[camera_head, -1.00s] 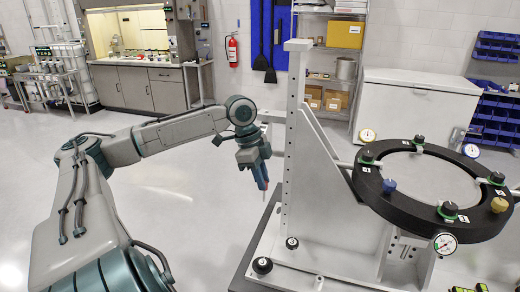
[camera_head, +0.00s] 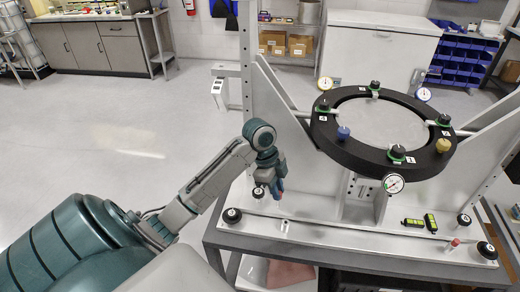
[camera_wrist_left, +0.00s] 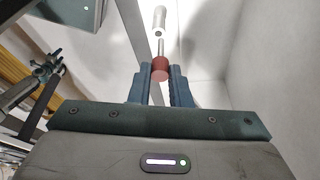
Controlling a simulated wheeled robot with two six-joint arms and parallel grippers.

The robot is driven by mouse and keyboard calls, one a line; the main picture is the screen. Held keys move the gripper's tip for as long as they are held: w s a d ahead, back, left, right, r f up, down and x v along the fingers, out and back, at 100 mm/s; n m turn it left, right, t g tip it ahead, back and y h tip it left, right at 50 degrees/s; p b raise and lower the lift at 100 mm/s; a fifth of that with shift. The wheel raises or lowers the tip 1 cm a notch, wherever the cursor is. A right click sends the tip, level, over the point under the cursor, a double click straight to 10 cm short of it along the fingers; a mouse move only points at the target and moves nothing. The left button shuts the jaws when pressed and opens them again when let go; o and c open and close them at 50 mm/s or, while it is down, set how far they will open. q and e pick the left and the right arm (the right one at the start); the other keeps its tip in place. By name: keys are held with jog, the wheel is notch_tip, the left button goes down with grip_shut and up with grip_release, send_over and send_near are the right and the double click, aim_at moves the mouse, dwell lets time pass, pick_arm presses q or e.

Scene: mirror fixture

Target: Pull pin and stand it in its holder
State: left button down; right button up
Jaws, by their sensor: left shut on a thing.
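My left gripper (camera_head: 280,190) hangs low in front of the mirror fixture, above its base plate, beside a black knob. In the left wrist view its blue fingers (camera_wrist_left: 161,85) are shut on the red head of the pin (camera_wrist_left: 159,69). The pin's thin metal shaft points away from the fingers. A pale cylinder (camera_wrist_left: 160,19) lies in line beyond the shaft; I cannot tell whether they touch or whether it is the holder. In the head view the pin is mostly hidden by the fingers. My right gripper is not in view.
The black mirror ring (camera_head: 325,141) with knobs and gauges stands at right above the base plate (camera_head: 340,236). A white upright (camera_head: 246,70) rises behind my left gripper. A red-topped piece (camera_head: 455,242) and green levels (camera_head: 431,222) sit on the base at right. The floor at left is clear.

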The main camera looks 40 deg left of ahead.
pick_arm(q)
jog(key=shift+d+b+x, duration=0.2)
jog(key=shift+b+x, duration=0.65)
jog(key=shift+x, duration=0.2)
jog(key=shift+d+b+x, duration=0.25)
jog(key=shift+b+x, duration=0.6)
jog(key=shift+x, duration=0.2)
jog(key=shift+d+b+x, duration=0.2)
jog(key=shift+b+x, duration=0.65)
jog(key=shift+x, duration=0.2)
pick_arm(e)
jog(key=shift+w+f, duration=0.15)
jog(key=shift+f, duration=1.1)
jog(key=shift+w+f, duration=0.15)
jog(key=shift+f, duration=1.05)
pick_arm(q)
jog(key=shift+r, duration=0.15)
jog(key=shift+p, duration=0.45)
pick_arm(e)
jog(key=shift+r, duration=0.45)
pick_arm(q)
jog(key=shift+f+b, duration=1.05)
jog(key=shift+f, duration=1.3)
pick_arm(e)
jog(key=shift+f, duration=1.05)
pick_arm(q)
jog(key=c, duration=1.3)
grip_release()
